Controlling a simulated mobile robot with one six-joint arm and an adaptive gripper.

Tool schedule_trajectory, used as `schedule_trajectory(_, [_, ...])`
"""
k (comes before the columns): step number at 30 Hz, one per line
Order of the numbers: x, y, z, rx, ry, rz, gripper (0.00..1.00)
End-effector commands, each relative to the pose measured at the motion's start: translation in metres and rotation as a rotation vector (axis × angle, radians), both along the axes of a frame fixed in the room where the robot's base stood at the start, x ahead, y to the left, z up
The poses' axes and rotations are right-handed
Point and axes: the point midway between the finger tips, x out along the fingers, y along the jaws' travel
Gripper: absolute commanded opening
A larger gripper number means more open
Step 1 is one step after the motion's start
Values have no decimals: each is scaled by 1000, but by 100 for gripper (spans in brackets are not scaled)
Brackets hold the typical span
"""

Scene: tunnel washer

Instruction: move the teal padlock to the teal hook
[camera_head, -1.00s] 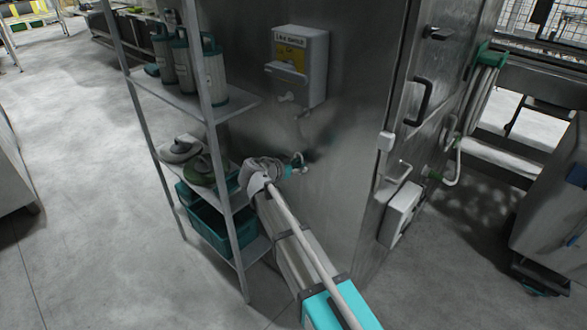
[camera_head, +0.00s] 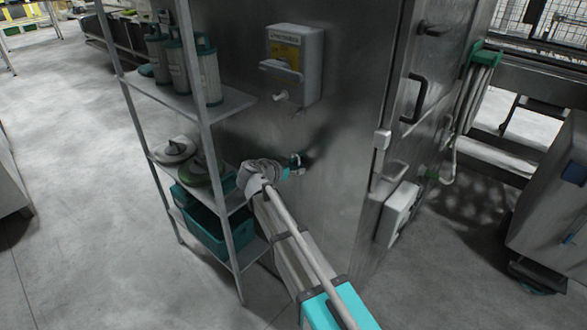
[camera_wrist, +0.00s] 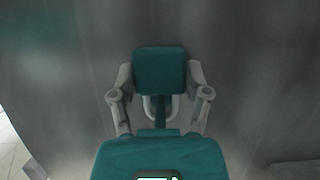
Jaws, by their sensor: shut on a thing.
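My gripper (camera_head: 279,174) reaches to the metal wall right of the shelf rack. In the wrist view my gripper (camera_wrist: 160,92) has its two grey fingers on either side of a teal block, which I take as the teal padlock (camera_wrist: 160,70). A pale metal loop shows just below the block. In the head view a small teal piece, likely the padlock (camera_head: 286,173), shows at the fingertips. A dark teal fitting with a pale end, likely the teal hook (camera_head: 295,159), is on the wall right beside it. I cannot tell whether they touch.
The shelf rack (camera_head: 218,150) stands close left of my gripper, with canisters (camera_head: 209,78), round lidded items and a teal bin (camera_head: 210,230). A grey box with a yellow label (camera_head: 294,62) is on the wall above. Open floor lies to the left.

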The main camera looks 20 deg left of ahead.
Motion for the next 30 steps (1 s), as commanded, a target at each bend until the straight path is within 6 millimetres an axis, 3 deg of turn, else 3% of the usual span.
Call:
schedule_trajectory(4, [0,0,0,0,0,0,10])
schedule_trajectory(5, [0,0,0,0,0,0,64])
schedule_trajectory(11, [0,0,0,0,0,0,100])
schedule_trajectory(30, [-3,1,5,0,0,0,100])
